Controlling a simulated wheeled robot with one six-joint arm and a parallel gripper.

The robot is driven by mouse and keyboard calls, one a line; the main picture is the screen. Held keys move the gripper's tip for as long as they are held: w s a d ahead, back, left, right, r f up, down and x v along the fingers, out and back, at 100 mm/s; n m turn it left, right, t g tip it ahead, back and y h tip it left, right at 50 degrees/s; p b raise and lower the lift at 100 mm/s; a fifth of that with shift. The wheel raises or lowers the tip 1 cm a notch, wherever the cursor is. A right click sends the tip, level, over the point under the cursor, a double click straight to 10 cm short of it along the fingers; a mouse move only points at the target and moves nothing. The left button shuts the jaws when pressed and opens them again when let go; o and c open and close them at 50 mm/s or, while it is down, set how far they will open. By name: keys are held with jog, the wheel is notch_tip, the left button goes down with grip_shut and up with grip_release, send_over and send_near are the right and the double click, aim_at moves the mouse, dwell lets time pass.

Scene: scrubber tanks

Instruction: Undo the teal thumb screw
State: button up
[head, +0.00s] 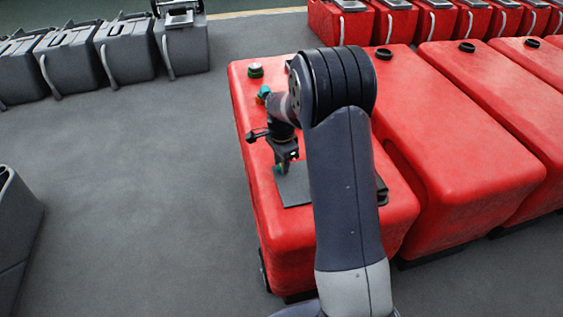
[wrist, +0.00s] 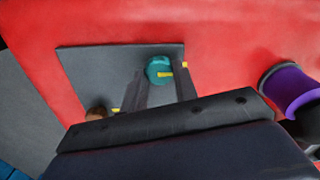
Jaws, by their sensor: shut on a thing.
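The teal thumb screw (wrist: 158,68) shows in the wrist view as a round head with a yellow mark. It sits at the grey plate (wrist: 95,65) on the red tank (wrist: 225,45). My gripper (wrist: 162,80) has its two fingers on either side of the screw head and is shut on it. The screw's shank is hidden.
A brown round part (wrist: 96,113) lies near the plate's lower edge. A purple and black round part (wrist: 290,90) stands at the right. More red tanks (head: 460,130) stand close at the right.

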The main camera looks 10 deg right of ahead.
jog(key=c, duration=0.3)
jog(key=shift+c, duration=0.2)
